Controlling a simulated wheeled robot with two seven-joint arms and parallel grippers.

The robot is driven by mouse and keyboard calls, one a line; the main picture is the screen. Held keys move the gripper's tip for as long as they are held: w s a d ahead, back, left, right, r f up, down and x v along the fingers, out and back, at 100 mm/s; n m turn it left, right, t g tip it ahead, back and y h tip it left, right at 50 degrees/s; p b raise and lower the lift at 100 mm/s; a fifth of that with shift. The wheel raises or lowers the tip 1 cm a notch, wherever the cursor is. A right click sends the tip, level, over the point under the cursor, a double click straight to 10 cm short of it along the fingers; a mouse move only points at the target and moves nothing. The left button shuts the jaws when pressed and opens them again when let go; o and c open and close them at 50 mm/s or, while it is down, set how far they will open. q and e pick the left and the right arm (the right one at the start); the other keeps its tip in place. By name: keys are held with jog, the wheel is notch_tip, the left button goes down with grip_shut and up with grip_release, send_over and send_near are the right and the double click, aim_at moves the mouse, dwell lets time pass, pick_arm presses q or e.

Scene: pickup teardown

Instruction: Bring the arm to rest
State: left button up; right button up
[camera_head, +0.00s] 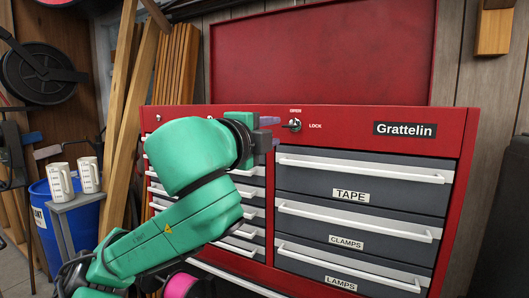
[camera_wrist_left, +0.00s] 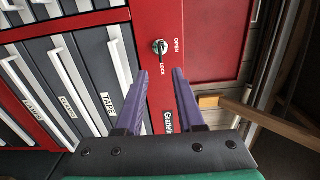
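My left arm comes in from the lower left in the head view, with its green forearm across the left drawers of the red tool cabinet (camera_head: 460,165). My left gripper (camera_head: 274,131) is in front of the cabinet, just left of the lock with its key (camera_head: 294,125). In the left wrist view its two purple fingers (camera_wrist_left: 160,73) are apart with nothing between them. The lock (camera_wrist_left: 160,46) shows beyond the fingertips, and they look clear of it. My right gripper is in neither view.
The TAPE (camera_head: 351,196), CLAMPS (camera_head: 346,241) and LAMPS (camera_head: 341,283) drawers look closed. Wood planks (camera_head: 175,72) lean at the left. Two white cups (camera_head: 61,180) stand on a small grey stand beside a blue bin (camera_head: 45,235). A dark object (camera_head: 508,225) bounds the right.

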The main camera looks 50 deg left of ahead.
pick_arm(q)
jog(key=b+v, duration=0.1)
jog(key=v, duration=0.2)
jog(key=shift+s, duration=0.1)
dwell(0.3)
